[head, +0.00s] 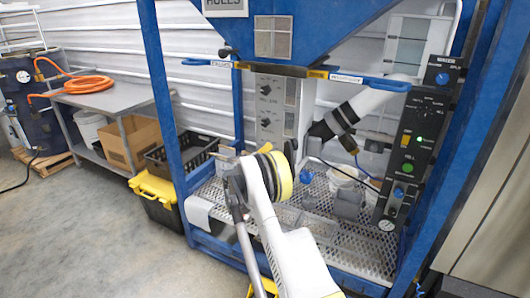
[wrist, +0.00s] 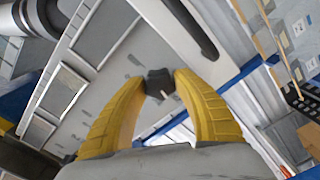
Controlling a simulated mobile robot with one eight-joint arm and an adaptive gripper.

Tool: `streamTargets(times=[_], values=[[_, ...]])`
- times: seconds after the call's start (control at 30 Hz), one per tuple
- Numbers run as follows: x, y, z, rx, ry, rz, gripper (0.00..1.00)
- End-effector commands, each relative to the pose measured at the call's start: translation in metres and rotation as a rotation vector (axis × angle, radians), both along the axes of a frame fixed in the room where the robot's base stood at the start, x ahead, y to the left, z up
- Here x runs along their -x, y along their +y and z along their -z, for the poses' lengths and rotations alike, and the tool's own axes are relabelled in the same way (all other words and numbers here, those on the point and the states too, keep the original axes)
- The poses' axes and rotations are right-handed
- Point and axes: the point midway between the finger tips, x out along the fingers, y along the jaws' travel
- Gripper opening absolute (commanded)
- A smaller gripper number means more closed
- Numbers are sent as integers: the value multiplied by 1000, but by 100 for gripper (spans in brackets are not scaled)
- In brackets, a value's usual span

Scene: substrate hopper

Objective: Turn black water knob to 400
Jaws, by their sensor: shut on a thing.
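In the wrist view, a small black knob (wrist: 158,80) with a white pointer mark sits on a grey panel (wrist: 118,40) with dark tick marks around it. My gripper (wrist: 160,88) has its two yellow fingers shut on this knob, one on each side. The scale numbers are too small to read. In the head view, a grey control box (head: 290,92) hangs under the blue hopper, with two black knobs (head: 266,90) (head: 265,122) visible on its face. My white arm reaches up in front of the box's lower part, and the fingertips are hidden there.
A black panel (head: 418,135) with buttons and a dial stands on the right. A perforated metal shelf (head: 335,235) lies below, with a white bucket (head: 343,173). Blue frame posts (head: 168,100) flank the space. A black-and-yellow tote (head: 160,205) stands at left.

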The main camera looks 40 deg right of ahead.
Motion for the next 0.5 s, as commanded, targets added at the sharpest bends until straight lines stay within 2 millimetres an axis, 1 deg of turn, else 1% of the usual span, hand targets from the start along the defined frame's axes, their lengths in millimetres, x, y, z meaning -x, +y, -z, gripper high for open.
streamTargets(times=[0.27,0.5], values=[[0,0,0,-26,-64,-1,5],[0,-1,1,-91,-221,-1,5]])
